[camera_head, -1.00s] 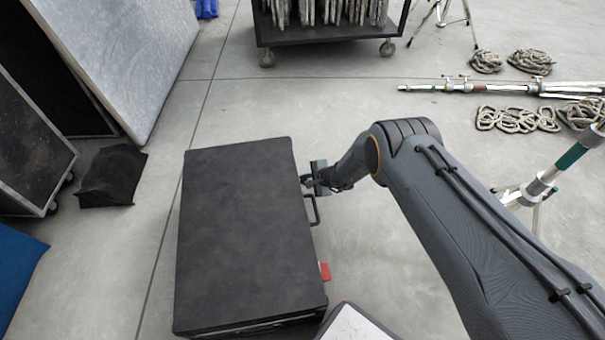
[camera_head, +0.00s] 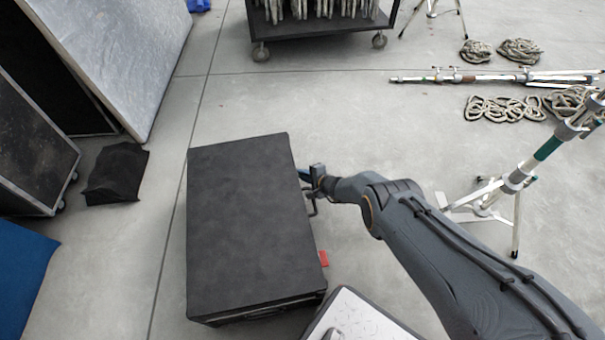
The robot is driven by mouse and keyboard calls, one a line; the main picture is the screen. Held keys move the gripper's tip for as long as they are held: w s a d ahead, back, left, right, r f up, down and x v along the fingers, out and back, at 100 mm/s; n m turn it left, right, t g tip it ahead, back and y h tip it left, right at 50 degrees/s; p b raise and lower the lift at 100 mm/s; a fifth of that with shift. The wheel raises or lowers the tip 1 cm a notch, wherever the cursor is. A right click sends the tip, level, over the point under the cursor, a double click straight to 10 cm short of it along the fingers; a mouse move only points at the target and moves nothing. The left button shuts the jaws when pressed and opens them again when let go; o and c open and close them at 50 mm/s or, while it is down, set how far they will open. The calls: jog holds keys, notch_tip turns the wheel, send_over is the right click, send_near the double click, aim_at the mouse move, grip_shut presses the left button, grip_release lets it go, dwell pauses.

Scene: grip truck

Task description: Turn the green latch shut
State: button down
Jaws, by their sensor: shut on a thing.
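A black case (camera_head: 240,225) lies on the floor in the head view, its lid down. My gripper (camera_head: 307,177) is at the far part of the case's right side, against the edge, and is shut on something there. The green latch itself does not show; it seems hidden by the gripper and the case's edge. A red latch (camera_head: 324,258) sticks out of the same side, nearer to me. A dark handle (camera_head: 312,204) is on that side between the two, just below my gripper.
A light stand (camera_head: 515,180) with a green band stands on the right. Rope coils (camera_head: 502,108) and a pole (camera_head: 480,77) lie behind it. A wheeled cart (camera_head: 320,35) is at the back. A black bag (camera_head: 116,172) lies left of the case. Floor behind the case is clear.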

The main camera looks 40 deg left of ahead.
jog(key=shift+s+a, duration=0.1)
dwell(0.3)
jog(key=c, duration=1.9)
grip_release()
jog(key=shift+o, duration=0.2)
jog(key=shift+d+r, duration=0.1)
jog(key=shift+d, duration=0.1)
jog(key=p+v, duration=0.6)
jog(key=v, duration=0.1)
jog(key=shift+d, duration=0.15)
jog(key=shift+r, duration=0.1)
